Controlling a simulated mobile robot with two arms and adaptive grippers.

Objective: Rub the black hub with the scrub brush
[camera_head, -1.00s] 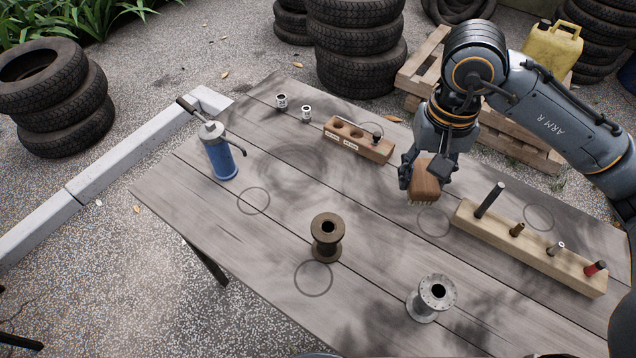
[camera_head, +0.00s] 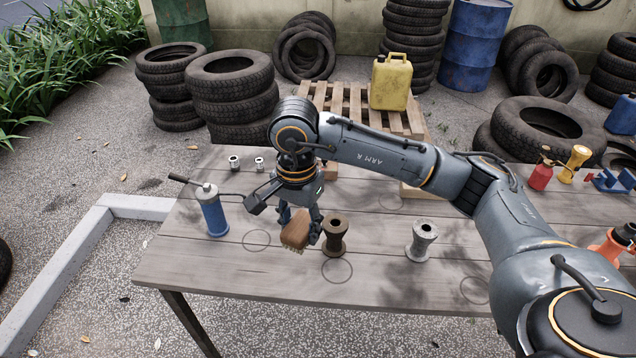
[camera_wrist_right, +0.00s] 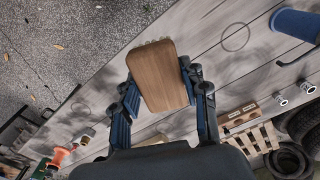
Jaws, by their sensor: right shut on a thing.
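My right gripper (camera_head: 299,219) is shut on the scrub brush (camera_head: 295,234), a brown wooden block with pale bristles along its lower edge. The brush is tilted, just left of the dark brown-black hub (camera_head: 335,238), which stands upright on the table. I cannot tell whether brush and hub touch. In the right wrist view the brush (camera_wrist_right: 158,78) sits between the fingers, and I cannot make out the dark hub there. A grey metal hub (camera_head: 422,241) stands to the right. My left gripper is not in view.
A blue pump bottle (camera_head: 212,215) stands left of the brush on the wooden table (camera_head: 230,272). Two small metal cups (camera_head: 234,163) are at the back left. My right arm hides much of the table's back. Bare table with drawn circles lies in front.

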